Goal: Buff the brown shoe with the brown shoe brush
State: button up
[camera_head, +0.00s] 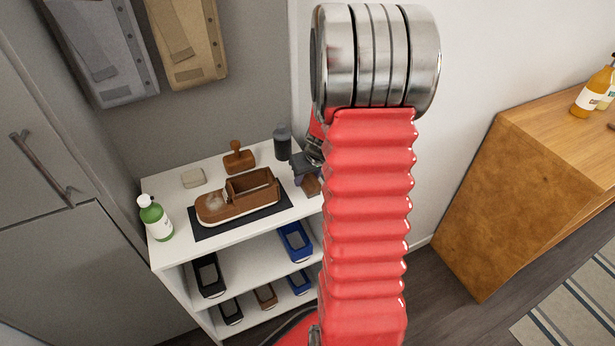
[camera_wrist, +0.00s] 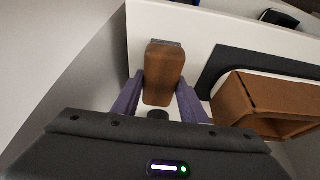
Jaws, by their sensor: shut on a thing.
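The brown shoe (camera_head: 262,182) with a pale sole lies on a black mat (camera_head: 205,232) on the white shelf top. Its toe points left and bears a pale, dull patch. My gripper (camera_head: 305,166) is at the right end of the shelf top, partly hidden by my red arm. In the wrist view, its purple fingers (camera_wrist: 160,98) are shut on the sides of a brown wooden block with a grey far edge, which looks like the brown shoe brush (camera_wrist: 164,72). The shoe (camera_wrist: 240,105) is to its right there. I cannot tell whether the brush touches the shelf.
A brown knob-handled block (camera_head: 239,160), a pale bar (camera_head: 194,178), a green bottle (camera_head: 155,218) and a dark jar (camera_head: 283,143) stand around the mat. Lower shelves (camera_head: 245,272) hold several shoes. Clothes hang above left. A wooden counter (camera_head: 520,190) is at right.

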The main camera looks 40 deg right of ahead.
aim_at(307, 177)
jog(key=shift+r, duration=2.9)
jog(key=shift+c, duration=0.4)
jog(key=shift+r, duration=0.15)
jog(key=shift+a, duration=0.1)
jog(key=w+a+r+n+y, duration=0.1)
jog(key=w+a+r, duration=0.4)
jog(key=a, duration=0.5)
jog(key=w+a+r+n, duration=0.3)
jog(key=w+a+r, duration=0.3)
jog(key=a, duration=0.4)
jog(key=w+a+r+n+y, duration=0.1)
jog(key=w+a+r+n, duration=0.1)
jog(key=w+a+r, duration=0.4)
jog(key=w+a, duration=0.1)
jog(key=a, duration=0.3)
jog(key=shift+a+n+y, duration=0.3)
jog(key=shift+a, duration=0.1)
jog(key=shift+d+r, duration=0.1)
jog(key=shift+d, duration=0.05)
